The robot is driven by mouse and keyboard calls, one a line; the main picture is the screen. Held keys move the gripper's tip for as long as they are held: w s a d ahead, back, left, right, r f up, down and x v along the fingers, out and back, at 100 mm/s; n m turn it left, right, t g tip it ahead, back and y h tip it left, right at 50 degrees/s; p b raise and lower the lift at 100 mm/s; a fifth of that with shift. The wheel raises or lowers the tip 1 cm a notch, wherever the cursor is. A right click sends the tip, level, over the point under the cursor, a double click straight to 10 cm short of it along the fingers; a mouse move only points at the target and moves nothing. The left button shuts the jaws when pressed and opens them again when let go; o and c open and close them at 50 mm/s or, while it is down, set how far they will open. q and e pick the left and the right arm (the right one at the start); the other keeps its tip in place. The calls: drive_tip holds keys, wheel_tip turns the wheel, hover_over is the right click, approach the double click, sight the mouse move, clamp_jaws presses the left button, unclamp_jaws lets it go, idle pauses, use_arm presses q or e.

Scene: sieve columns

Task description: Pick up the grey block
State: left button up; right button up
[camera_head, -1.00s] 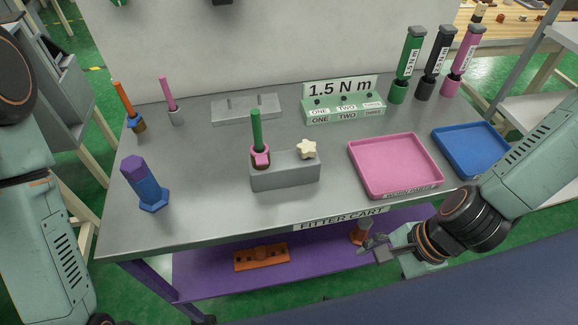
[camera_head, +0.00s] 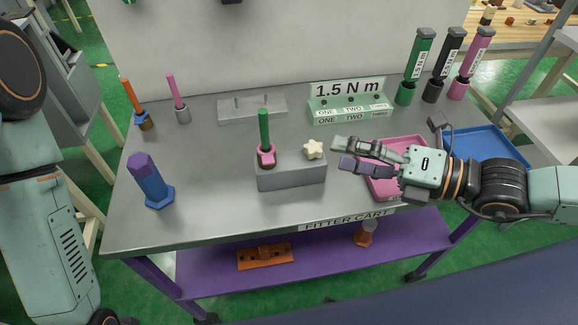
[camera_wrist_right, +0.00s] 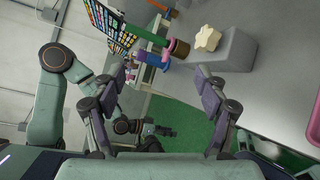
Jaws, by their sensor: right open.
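A grey block (camera_head: 291,173) stands near the front middle of the table. A green peg (camera_head: 264,128) with a pink collar (camera_head: 266,156) and a cream star knob (camera_head: 314,149) are on it. In the right wrist view the grey block (camera_wrist_right: 237,50) is at the upper right. A flatter grey piece with two pins (camera_head: 252,109) lies farther back. My right gripper (camera_head: 341,154) is open and empty, just right of the front block and apart from it, reaching over the pink tray (camera_head: 385,187). Its spread fingers (camera_wrist_right: 160,82) show in the wrist view. My left gripper is out of view.
A blue bolt-like piece (camera_head: 151,182) stands front left. Orange (camera_head: 134,104) and pink (camera_head: 178,98) tools stand behind it. The green 1.5 N m stand (camera_head: 347,107) is at the back, a blue tray (camera_head: 487,146) at right. Bare table lies left of the front block.

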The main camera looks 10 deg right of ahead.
drive_tip(key=w+d+r+m+t+h, duration=0.2)
drive_tip(key=w+d+m+t, duration=0.25)
drive_tip(key=w+d, duration=0.5)
drive_tip(key=n+g+y, duration=0.2)
drive_tip(key=n+g, duration=1.1)
drive_tip(key=n, duration=1)
approach(300, 167)
drive_tip(key=shift+t, duration=0.25)
drive_tip(key=w+d+f, duration=0.2)
drive_tip(key=w+d, duration=0.1)
drive_tip(key=shift+d, duration=0.2)
drive_tip(key=shift+s+a+f+n+g, duration=0.2)
drive_tip(key=shift+a+f+n+g, duration=0.2)
drive_tip(key=shift+n+g, duration=0.25)
drive_tip(key=shift+a+f, duration=0.15)
drive_tip(key=shift+a, duration=0.1)
drive_tip(key=x, duration=0.5)
drive_tip(key=shift+s+a, duration=0.1)
drive_tip(key=shift+a, duration=0.1)
drive_tip(key=x, duration=0.5)
drive_tip(key=shift+a+r, duration=0.2)
drive_tip(key=shift+r, duration=0.15)
drive_tip(key=shift+a+f, duration=0.25)
drive_tip(key=shift+a, duration=0.25)
drive_tip(key=shift+d, duration=0.1)
